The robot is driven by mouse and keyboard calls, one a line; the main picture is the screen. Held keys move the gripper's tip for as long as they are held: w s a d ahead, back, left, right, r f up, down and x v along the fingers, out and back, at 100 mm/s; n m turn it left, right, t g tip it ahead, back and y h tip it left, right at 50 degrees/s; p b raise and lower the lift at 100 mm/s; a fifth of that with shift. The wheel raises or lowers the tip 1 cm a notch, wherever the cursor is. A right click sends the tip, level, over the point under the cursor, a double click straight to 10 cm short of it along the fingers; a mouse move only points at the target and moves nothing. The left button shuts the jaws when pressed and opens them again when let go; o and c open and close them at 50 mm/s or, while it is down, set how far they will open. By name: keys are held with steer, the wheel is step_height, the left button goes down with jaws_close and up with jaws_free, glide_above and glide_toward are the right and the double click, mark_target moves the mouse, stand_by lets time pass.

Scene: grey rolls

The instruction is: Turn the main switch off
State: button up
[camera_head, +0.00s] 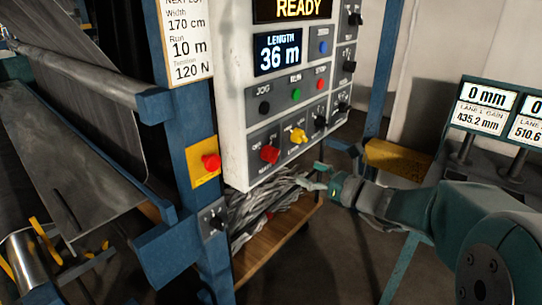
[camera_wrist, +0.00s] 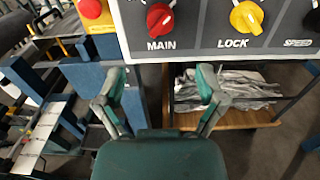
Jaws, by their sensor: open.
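The main switch is a red rotary knob (camera_head: 269,153) at the lower left of the white control panel. My gripper (camera_head: 312,183) is below and to the right of the knob in the head view, apart from the panel. In the wrist view my gripper (camera_wrist: 161,75) has its two fingers spread and empty, below the panel's lower edge.
A yellow LOCK knob (camera_wrist: 246,17) is right of the main switch. A red emergency button (camera_head: 210,162) on a yellow plate is on the blue post (camera_head: 191,115) at left. Grey scraps (camera_head: 262,205) lie on a wooden shelf below. Displays (camera_head: 484,108) stand at right.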

mark_target(275, 158)
steer(key=x, duration=1)
steer(key=shift+w+a, duration=0.15)
steer(key=shift+w, duration=0.1)
steer(key=c, duration=1.2)
